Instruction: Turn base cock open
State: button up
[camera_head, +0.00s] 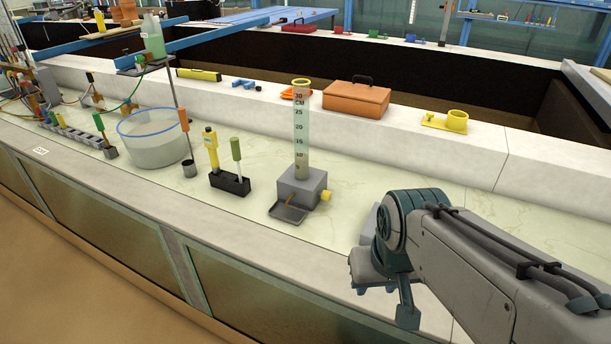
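A clear graduated column (301,130) marked in CM stands upright on a square grey base block (301,187) on the pale counter. A small yellow cock (327,196) sticks out of the block's right side; how it is turned is too small to tell. A grey spout tray (289,213) lies at the block's front. My gripper (385,294) hangs over the counter's front edge, to the right of the base and nearer to me, apart from the cock. Its wrist and arm hide much of it, and its finger gap is not clear.
To the left are a black holder (230,184) with yellow and green-handled probes, and a glass bowl (156,152) of cloudy liquid. An orange case (356,99) and a yellow fitting (446,121) sit on the raised ledge behind.

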aim_at(326, 196)
jog(key=u, duration=0.5)
jog(key=k, duration=1.3)
jog(key=u, duration=1)
jog(key=i, duration=2)
jog(key=z, duration=1.35)
jog(key=i, duration=0.6)
jog(key=z, duration=0.65)
